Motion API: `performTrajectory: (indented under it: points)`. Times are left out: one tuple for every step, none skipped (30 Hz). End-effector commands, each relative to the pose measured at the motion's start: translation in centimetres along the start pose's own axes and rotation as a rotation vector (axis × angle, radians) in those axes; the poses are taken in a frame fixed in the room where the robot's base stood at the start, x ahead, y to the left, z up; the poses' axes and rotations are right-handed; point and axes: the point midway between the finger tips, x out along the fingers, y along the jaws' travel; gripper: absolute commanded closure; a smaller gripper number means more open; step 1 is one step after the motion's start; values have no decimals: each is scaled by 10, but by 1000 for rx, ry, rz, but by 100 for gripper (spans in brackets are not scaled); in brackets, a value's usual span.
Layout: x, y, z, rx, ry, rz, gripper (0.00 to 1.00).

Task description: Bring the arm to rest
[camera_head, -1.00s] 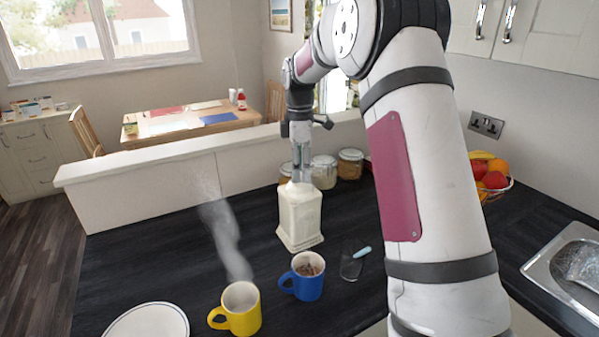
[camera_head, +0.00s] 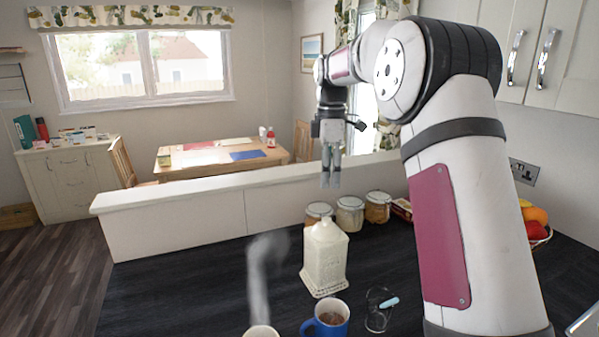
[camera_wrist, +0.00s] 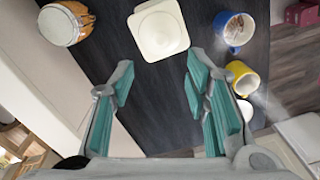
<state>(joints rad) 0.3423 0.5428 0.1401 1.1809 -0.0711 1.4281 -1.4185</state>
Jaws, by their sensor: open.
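My gripper (camera_head: 331,168) hangs in the air above the dark worktop, fingers pointing down, above and apart from a cream lidded canister (camera_head: 325,262). In the wrist view my gripper (camera_wrist: 158,85) shows its two teal-padded fingers spread wide with nothing between them. The canister (camera_wrist: 160,30) stands upright on the worktop beyond the fingertips in that view. My arm reaches up and forward from the right side of the head view.
A blue mug (camera_head: 328,320) with brown contents and a steaming yellow mug (camera_head: 262,331) stand in front of the canister. Glass jars (camera_head: 349,214) line the low partition (camera_head: 215,200). A fruit bowl (camera_head: 537,225) is at the right, below wall cupboards (camera_head: 545,50).

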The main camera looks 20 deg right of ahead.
Motion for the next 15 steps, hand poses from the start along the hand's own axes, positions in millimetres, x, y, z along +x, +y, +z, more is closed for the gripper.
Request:
performTrajectory:
  points:
    - [0,0,0,0,0,0,57]
    - [0,0,0,0,0,0,57]
    - [0,0,0,0,0,0,57]
    - [-1,-1,0,2,0,1,57]
    - [-2,-2,-1,5,0,3,57]
    - [-5,-5,-2,14,-1,8,57]
    - [-8,-8,-4,22,-2,14,57]
    - [-12,-12,-6,36,-2,21,57]
    - [-18,-20,-9,59,-3,33,57]
    - [-24,-27,-12,80,-4,43,57]
    - [-29,-35,-15,104,-3,55,57]
    - [-38,-47,-19,141,-2,72,57]
    - [-43,-57,-22,171,0,85,57]
    - [-48,-67,-24,203,3,99,57]
    - [-55,-81,-27,245,8,117,57]
